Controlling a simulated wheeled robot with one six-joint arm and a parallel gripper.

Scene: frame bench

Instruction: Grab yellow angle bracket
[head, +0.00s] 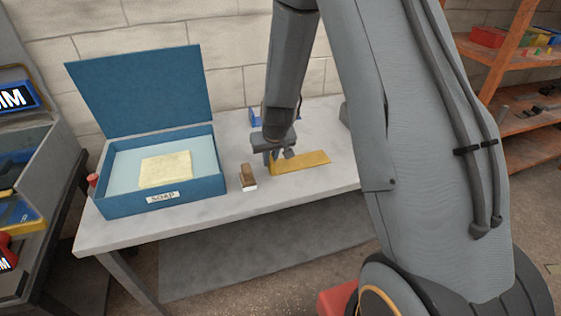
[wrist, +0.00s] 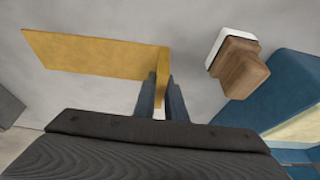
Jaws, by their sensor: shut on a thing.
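The yellow angle bracket (head: 302,162) is on the light grey bench, near the middle of the head view. In the wrist view its long flat leg (wrist: 90,53) reaches to the left, and its short leg stands between my fingers. My gripper (head: 279,155) points down at the bracket's left end in the head view. In the wrist view the two dark fingers of my gripper (wrist: 160,98) are shut on the short leg. I cannot tell whether the bracket is clear of the bench.
A wooden block with a white base (head: 248,178) stands just left of my gripper. Further left is an open blue box (head: 160,203) labelled SOAP, with a pale yellow slab (head: 165,170) inside. A small blue thing (head: 256,118) sits behind my gripper. The front of the bench (head: 215,222) is clear.

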